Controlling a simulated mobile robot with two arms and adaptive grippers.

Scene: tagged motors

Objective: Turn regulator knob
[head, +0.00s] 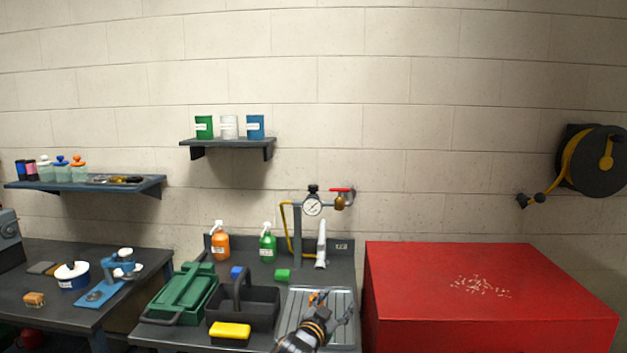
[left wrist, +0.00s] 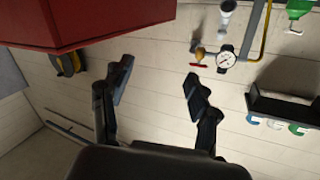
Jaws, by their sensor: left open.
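The regulator has a black knob (head: 313,188) on top of a round white gauge (head: 312,207). It is mounted on a grey post at the back of the middle bench. A red lever handle (head: 341,190) sits to its right on a brass valve. My left gripper (head: 333,303) is open and empty, over the ribbed drain tray, below and in front of the regulator. In the left wrist view, which is upside down, the open fingers (left wrist: 157,84) are apart from the gauge (left wrist: 227,59) and the red handle (left wrist: 199,66). My right gripper is out of view.
A yellow hose (head: 284,215) runs beside the post. Orange (head: 220,246) and green (head: 267,246) spray bottles and a white nozzle (head: 321,245) stand near it. A black caddy (head: 262,309) and green toolbox (head: 187,293) are left. A red cabinet (head: 490,338) is right.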

